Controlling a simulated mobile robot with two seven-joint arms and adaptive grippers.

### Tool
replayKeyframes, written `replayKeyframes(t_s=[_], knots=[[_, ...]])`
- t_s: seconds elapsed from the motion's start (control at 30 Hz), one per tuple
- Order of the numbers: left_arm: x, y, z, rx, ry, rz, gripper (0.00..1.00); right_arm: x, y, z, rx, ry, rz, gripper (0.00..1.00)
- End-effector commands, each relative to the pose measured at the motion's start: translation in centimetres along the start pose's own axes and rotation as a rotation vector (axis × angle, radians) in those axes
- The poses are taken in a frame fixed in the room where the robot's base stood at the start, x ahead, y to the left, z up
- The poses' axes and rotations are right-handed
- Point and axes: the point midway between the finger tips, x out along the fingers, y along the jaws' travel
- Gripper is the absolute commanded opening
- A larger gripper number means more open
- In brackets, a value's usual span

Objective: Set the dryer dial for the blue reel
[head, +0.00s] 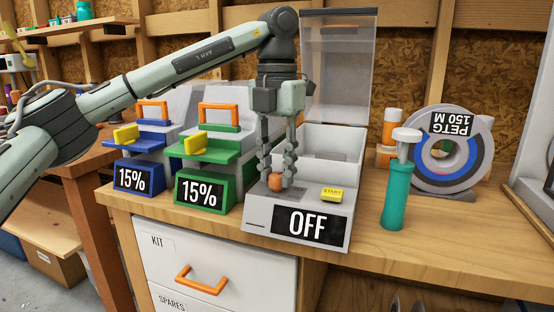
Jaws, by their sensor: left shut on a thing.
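The dryer (340,208) is a light grey box on the bench, with its clear lid (338,75) standing open. Its black display (307,226) reads OFF. An orange-brown dial (275,183) sits on its sloped top, left of a yellow START button (332,194). My left gripper (282,178) points down and is shut on the dial; its fingers partly hide it. The blue reel (452,150) stands upright at the right, with blue filament and an upside-down label reading PETG 150 M. My right gripper is not in view.
Two printers, one blue (132,180) and one green (206,195), stand left of the dryer, each showing 15%. A teal bottle with a white top (397,195) stands right of it. An orange-and-white container (391,135) is behind. The front right bench is clear.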

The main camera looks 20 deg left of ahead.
Motion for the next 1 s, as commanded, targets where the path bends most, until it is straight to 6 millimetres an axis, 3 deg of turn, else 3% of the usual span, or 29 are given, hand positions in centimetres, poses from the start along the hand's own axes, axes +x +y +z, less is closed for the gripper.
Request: replayKeyframes(t_s=[0.4, 1.0], knots=[[-0.3, 0.1, 0.0, 0.397, -0.001, -0.001, 0.00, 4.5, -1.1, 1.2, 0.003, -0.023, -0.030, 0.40], [-0.2, 0.1, 0.1, 0.966, -0.003, 0.000, 0.00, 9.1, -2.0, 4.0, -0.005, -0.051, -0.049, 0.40]])
